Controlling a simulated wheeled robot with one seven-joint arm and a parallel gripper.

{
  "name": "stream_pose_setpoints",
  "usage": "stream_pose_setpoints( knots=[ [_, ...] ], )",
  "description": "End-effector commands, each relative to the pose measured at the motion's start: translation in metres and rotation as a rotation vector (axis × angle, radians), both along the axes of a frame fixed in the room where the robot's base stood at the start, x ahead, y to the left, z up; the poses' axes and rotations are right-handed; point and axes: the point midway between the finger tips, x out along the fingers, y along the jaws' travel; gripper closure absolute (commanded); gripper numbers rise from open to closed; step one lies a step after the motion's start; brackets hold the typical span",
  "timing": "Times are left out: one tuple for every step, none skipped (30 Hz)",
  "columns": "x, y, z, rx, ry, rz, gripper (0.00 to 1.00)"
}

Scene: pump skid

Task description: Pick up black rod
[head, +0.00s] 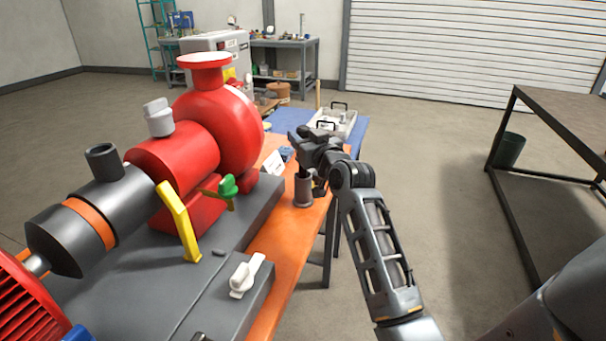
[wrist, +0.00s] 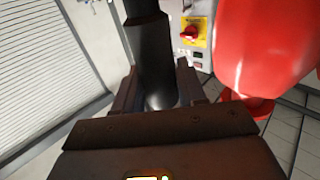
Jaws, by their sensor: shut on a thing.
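In the head view my gripper (head: 312,160) is over the edge of the orange bench, right of the red pump. The rod is not clearly distinguishable there, as the gripper hides much of that spot. A dark grey cylinder (head: 303,190) shows just below the gripper at the bench edge; I cannot tell whether they touch.
The red pump (head: 236,118) stands on a grey skid base (head: 185,265) left of my gripper. A tray (head: 332,122) lies on a blue surface behind. A dark table (head: 570,120) stands at the right. The floor between is clear.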

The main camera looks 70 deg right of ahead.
Motion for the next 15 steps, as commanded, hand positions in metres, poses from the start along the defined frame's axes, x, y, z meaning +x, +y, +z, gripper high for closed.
stream_pose_setpoints(
  knots=[
    [-0.0001,0.0001,0.0,0.0,0.0,0.0,0.75],
    [-0.0001,0.0001,0.0,0.0,0.0,0.0,0.77],
    [-0.0001,0.0001,0.0,0.0,0.0,0.0,0.81],
    [-0.0001,0.0001,0.0,0.0,0.0,0.0,0.84],
    [-0.0001,0.0001,0.0,0.0,0.0,0.0,0.87],
    [-0.0001,0.0001,0.0,0.0,0.0,0.0,0.91],
    [-0.0001,0.0001,0.0,0.0,0.0,0.0,0.94],
    [-0.0001,0.0001,0.0,0.0,0.0,0.0,0.97],
    [-0.0002,0.0001,0.0,0.0,0.0,0.0,1.0],
    [-0.0002,0.0001,0.0,0.0,0.0,0.0,1.0],
    [-0.0002,0.0001,0.0,0.0,0.0,0.0,1.0],
    [-0.0002,0.0001,0.0,0.0,0.0,0.0,1.0],
    [-0.0002,0.0001,0.0,0.0,0.0,0.0,1.0],
    [-0.0002,0.0001,0.0,0.0,0.0,0.0,1.0],
    [-0.0002,0.0001,0.0,0.0,0.0,0.0,1.0]
  ],
)
